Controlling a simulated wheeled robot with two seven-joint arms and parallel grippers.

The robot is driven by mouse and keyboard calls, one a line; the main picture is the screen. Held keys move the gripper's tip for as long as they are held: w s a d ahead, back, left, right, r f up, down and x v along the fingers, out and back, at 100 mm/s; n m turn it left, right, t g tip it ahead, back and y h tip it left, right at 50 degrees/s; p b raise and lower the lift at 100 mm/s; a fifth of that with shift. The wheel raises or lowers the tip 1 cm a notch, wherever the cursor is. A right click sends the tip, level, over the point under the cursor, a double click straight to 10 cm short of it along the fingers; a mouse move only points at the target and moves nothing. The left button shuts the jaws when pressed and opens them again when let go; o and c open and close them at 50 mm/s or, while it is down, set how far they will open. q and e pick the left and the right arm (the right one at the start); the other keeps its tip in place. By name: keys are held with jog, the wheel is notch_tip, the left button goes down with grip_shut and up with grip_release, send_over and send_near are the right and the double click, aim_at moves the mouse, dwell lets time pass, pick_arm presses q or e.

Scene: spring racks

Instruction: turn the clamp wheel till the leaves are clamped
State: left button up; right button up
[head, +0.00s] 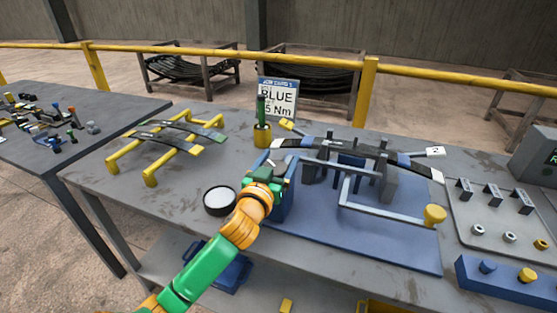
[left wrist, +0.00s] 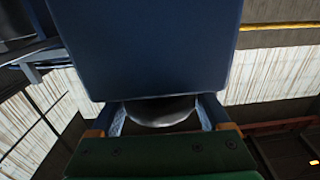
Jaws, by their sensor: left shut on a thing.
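The clamp fixture stands on a blue base plate (head: 350,235), with dark leaves (head: 345,150) lying across its top. A blue block (head: 285,200) stands at its left end; a large blue surface (left wrist: 150,45) fills the upper left wrist view. My left gripper (head: 268,176) is at that left end, shut on a rounded grey part (left wrist: 160,112), apparently the clamp wheel, mostly hidden by the block and fingers. A grey bar with a yellow knob (head: 435,214) extends at the fixture's right front. Whether the leaves are pressed tight cannot be told. My right gripper is not in view.
A yellow stand (head: 150,178) with more leaves is on the left of the table. A round black-rimmed dish (head: 219,200) sits left of my arm. A grey tray (head: 495,225) of small parts lies right.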

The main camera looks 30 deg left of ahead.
pick_arm(q)
jog(key=m+h+p, duration=0.1)
jog(key=h, duration=0.1)
jog(key=m+h, duration=0.1)
jog(key=shift+d+r+t+h+p, duration=0.1)
jog(key=shift+d+t+h+p, duration=0.1)
jog(key=shift+t+h+p, duration=0.15)
jog(key=m+h, duration=0.2)
jog(key=h, duration=0.1)
jog(key=shift+d+p, duration=0.2)
jog(key=shift+p, duration=0.15)
jog(key=m+h, duration=0.2)
jog(key=shift+d+h, duration=0.15)
jog(key=shift+h, duration=0.2)
jog(key=m+g+h, duration=0.1)
jog(key=m+h+b, duration=0.1)
jog(key=h, duration=0.1)
jog(key=shift+d+g, duration=0.3)
jog(key=shift+g, duration=0.05)
jog(key=shift+s+d+m+g+h, duration=0.15)
jog(key=shift+m+g+h, duration=0.45)
jog(key=shift+h, duration=0.25)
jog(key=shift+s+d+m+g+h, duration=0.15)
jog(key=shift+m+g+h, duration=0.25)
jog(key=shift+m+h, duration=0.4)
jog(key=o, duration=1.2)
jog(key=shift+w+d, duration=0.1)
